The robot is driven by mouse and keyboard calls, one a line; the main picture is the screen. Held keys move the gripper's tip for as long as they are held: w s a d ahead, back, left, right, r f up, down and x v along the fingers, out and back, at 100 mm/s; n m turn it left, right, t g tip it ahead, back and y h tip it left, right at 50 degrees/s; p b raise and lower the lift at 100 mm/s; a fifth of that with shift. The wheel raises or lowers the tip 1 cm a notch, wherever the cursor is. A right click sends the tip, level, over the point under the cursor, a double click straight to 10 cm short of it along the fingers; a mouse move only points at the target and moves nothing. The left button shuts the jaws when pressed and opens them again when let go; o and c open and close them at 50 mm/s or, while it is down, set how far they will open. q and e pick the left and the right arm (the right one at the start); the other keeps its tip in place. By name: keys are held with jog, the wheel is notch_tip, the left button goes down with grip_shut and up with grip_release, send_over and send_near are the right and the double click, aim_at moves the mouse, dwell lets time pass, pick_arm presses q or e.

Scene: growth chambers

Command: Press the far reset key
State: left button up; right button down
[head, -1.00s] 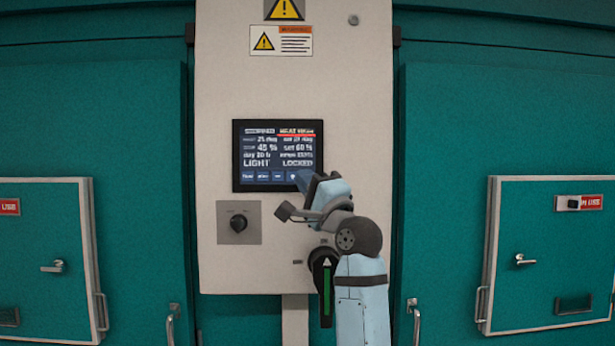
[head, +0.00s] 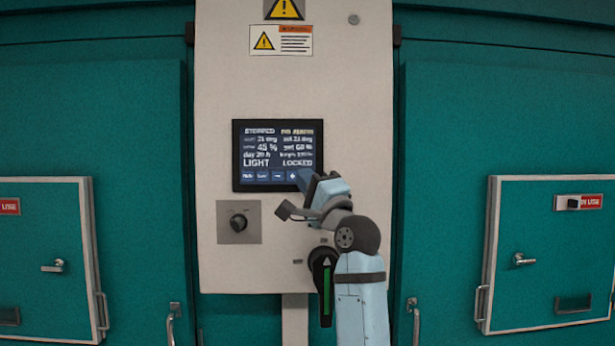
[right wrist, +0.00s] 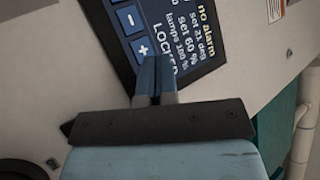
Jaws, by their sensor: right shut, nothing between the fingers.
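A dark touch display (head: 277,150) is set in the pale control column. Its bottom row of blue keys (head: 262,176) has small labels, too blurred to read surely in the head view. My right gripper (head: 301,178) is shut and empty, its tips at the display's lower right corner. In the right wrist view the shut fingers (right wrist: 155,68) lie just beside the plus key (right wrist: 142,47); the minus key (right wrist: 129,19) is further up. I cannot tell whether the tips touch the screen. The display reads "no alarm" and "LOCKED". My left gripper is not in view.
A black rotary knob (head: 238,222) on a grey plate sits below the display. A dark handle with a green stripe (head: 326,287) hangs beside my right arm. Warning labels (head: 281,40) are above. Teal chamber doors (head: 100,120) flank the column.

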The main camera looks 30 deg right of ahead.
jog(key=shift+s+a, duration=0.1)
dwell(0.3)
jog(key=shift+s+a+p, duration=0.3)
jog(key=shift+s, duration=0.25)
jog(key=s+a, duration=0.1)
jog(key=s+p, duration=0.1)
jog(key=s+a, duration=0.1)
jog(key=s, duration=0.1)
jog(key=shift+s+a, duration=0.1)
jog(key=shift+a, duration=0.2)
dwell(0.6)
